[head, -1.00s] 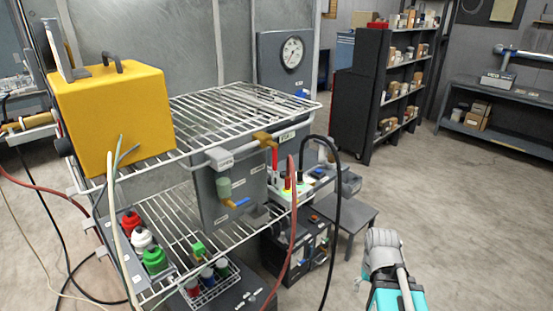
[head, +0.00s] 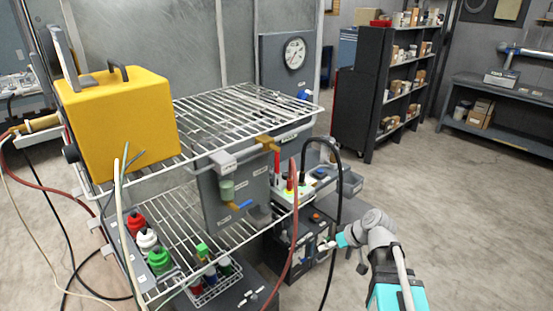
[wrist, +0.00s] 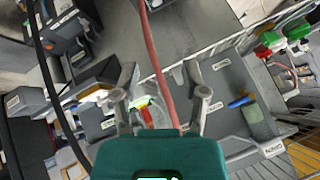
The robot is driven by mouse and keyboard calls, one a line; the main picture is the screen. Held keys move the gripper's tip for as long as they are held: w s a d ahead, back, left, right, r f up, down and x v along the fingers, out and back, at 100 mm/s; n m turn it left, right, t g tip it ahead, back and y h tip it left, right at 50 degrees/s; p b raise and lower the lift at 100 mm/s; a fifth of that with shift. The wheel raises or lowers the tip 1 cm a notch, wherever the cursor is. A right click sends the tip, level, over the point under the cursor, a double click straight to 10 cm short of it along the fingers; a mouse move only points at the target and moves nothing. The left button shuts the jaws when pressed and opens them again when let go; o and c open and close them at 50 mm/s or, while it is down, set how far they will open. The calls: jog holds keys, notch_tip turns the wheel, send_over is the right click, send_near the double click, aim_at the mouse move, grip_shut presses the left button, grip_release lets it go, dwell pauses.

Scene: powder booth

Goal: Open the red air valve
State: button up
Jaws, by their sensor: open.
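A red lever handle (head: 276,160) stands upright beside a brass fitting (head: 268,144) at the right front edge of the wire shelf. In the wrist view, a small red piece (wrist: 146,117) shows just beyond my gripper; I cannot tell whether it is that handle. My gripper (head: 327,245) is to the right of and below the handle in the head view, apart from it. In the wrist view its two fingers (wrist: 162,98) are spread, with a red hose (wrist: 158,60) passing across the gap. Nothing is held.
A red hose (head: 294,225) and a black hose (head: 338,200) hang in loops between my gripper and the shelf. A blue-handled valve (head: 241,205) is on the grey panel below. A yellow box (head: 120,120) stands on the shelf. The floor at the right is clear.

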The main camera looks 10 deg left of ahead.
jog(key=w+a+r+n+t+y+p, duration=0.25)
jog(key=w+a+r+y, duration=0.25)
jog(key=r, duration=0.4)
jog(key=n+t+y, duration=0.3)
send_near(277, 162)
jog(key=d, duration=0.3)
jog(key=shift+s+d+f+p, duration=0.15)
jog(key=shift+s+f+p, duration=0.2)
jog(key=shift+f+p, duration=0.1)
jog(key=x, duration=1.3)
jog(key=shift+w+a+r, duration=0.1)
jog(key=shift+a+r, duration=0.15)
jog(key=shift+a, duration=0.1)
grip_shut()
